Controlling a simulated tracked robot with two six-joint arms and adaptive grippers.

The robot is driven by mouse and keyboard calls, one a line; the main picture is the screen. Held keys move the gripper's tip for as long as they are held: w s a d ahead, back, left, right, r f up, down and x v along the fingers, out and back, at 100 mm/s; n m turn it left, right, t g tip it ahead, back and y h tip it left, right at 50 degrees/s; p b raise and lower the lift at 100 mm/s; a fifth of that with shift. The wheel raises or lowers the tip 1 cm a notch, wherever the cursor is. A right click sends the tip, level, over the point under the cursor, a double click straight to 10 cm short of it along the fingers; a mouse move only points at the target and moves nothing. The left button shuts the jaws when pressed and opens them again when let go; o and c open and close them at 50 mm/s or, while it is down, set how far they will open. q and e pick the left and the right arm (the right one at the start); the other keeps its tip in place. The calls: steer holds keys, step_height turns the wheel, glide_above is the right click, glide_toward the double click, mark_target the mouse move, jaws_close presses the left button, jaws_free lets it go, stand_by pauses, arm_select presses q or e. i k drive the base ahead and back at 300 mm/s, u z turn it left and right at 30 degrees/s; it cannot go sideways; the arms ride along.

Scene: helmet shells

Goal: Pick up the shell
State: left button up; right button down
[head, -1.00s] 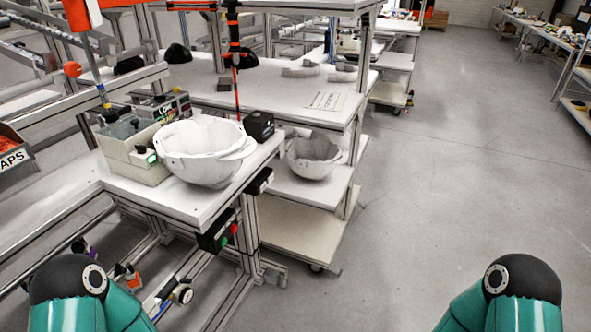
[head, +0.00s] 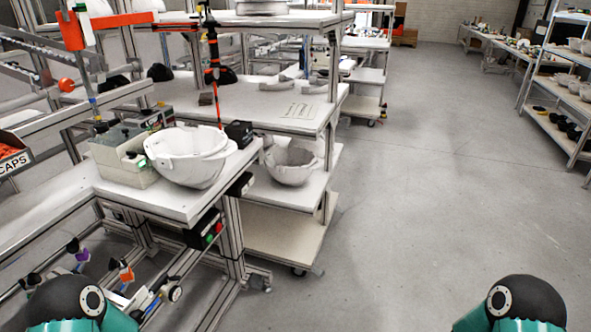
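A white helmet shell (head: 188,158) sits open side up on the near workbench (head: 178,205), close to its right edge. A second white shell (head: 290,164) rests on the middle shelf of a cart (head: 256,192), just right of the bench. My two arms show only as teal and black links at the bottom left and bottom right corners. Neither gripper is in view, so what they hold cannot be seen.
Open grey floor (head: 420,220) fills the right side. Shelves with more shells (head: 565,82) stand far right.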

mark_target(293, 166)
steer(key=u, duration=0.15)
steer(key=i, duration=1)
steer(key=z, duration=1.95)
steer(key=i, duration=2.8)
steer(key=u, duration=0.3)
